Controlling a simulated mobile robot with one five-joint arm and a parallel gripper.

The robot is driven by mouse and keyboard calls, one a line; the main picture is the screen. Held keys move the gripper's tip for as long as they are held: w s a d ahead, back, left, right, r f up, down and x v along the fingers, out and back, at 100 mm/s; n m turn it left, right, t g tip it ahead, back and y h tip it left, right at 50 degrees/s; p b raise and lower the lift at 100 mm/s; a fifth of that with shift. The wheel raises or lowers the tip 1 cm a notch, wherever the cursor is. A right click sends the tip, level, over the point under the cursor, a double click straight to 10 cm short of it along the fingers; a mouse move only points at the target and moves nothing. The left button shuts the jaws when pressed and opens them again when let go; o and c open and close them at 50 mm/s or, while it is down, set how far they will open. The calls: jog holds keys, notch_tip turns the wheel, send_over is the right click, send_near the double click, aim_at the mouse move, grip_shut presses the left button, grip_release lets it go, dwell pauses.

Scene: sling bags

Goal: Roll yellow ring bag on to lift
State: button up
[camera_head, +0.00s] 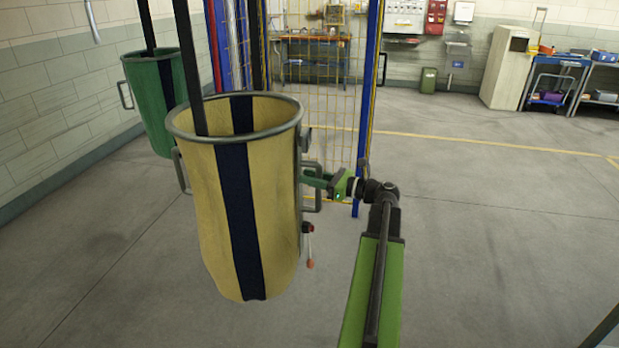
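The yellow ring bag (202,200) hangs open-topped from dark straps in the left middle of the head view. It has a grey ring rim, a dark vertical band and side handles. My gripper (308,180) reaches in from the right and its fingers are at the bag's right side handle (312,190). The fingertips are partly hidden by the handle and bag, so I cannot tell whether they are closed on it. A small red-tipped lever (309,262) hangs low on the bag's right side. No lift is clearly identifiable.
A green bag (148,105) hangs behind on the left, near the block wall. A blue post with yellow mesh fencing (335,110) stands behind the yellow bag. A cabinet (506,66) and carts (556,82) stand at the back right. The floor at right is clear.

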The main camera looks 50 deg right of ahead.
grip_shut()
dwell(1.1)
